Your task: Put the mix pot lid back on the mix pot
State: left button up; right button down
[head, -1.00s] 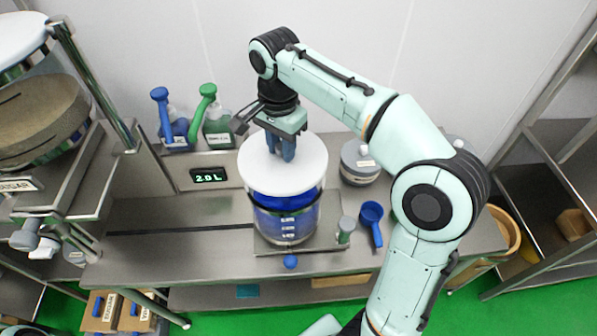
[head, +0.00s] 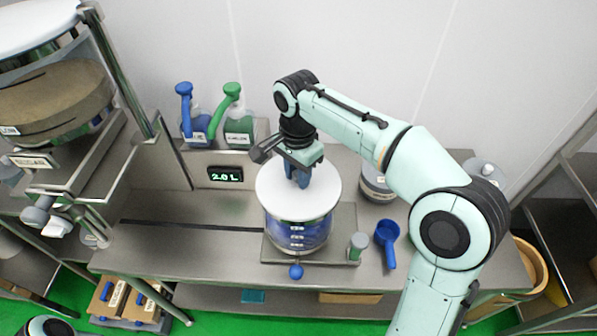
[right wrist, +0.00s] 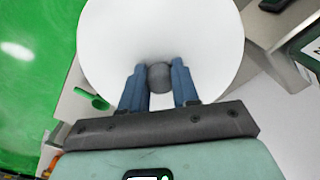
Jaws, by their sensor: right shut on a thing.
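The mix pot lid (head: 275,200) is a white disc, roughly level, at the mouth of the mix pot (head: 297,238). The pot is a clear vessel with blue contents and labels on its front. The lid covers the pot's opening, but I cannot tell whether it is fully seated or just above the rim. My right gripper (head: 300,180) points down at the lid's middle and is shut on its grey knob (right wrist: 159,77). In the right wrist view, the blue fingers flank the knob over the white lid (right wrist: 210,45). My left gripper is not in view.
The pot stands on a metal plate on the steel bench (head: 160,255). A grey tub (head: 377,186) stands behind. Blue (head: 194,122) and green (head: 238,130) bottles stand behind left, above a "2.0 L" display (head: 225,174).

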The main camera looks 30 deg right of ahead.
jog(key=shift+w+f, duration=0.1)
jog(key=shift+f, duration=0.05)
jog(key=c, duration=0.9)
grip_release()
jog(key=shift+c, duration=0.2)
jog(key=shift+o, duration=0.5)
jog(key=shift+s+d, duration=0.1)
jog(key=shift+s, duration=0.1)
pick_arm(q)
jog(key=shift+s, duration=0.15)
pick_arm(e)
jog(key=shift+w, duration=0.1)
jog(key=shift+r, duration=0.45)
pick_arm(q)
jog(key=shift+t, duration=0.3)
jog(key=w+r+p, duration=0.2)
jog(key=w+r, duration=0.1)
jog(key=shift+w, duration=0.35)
pick_arm(e)
notch_tip(320, 180, up, 12)
jog(key=shift+f, duration=0.25)
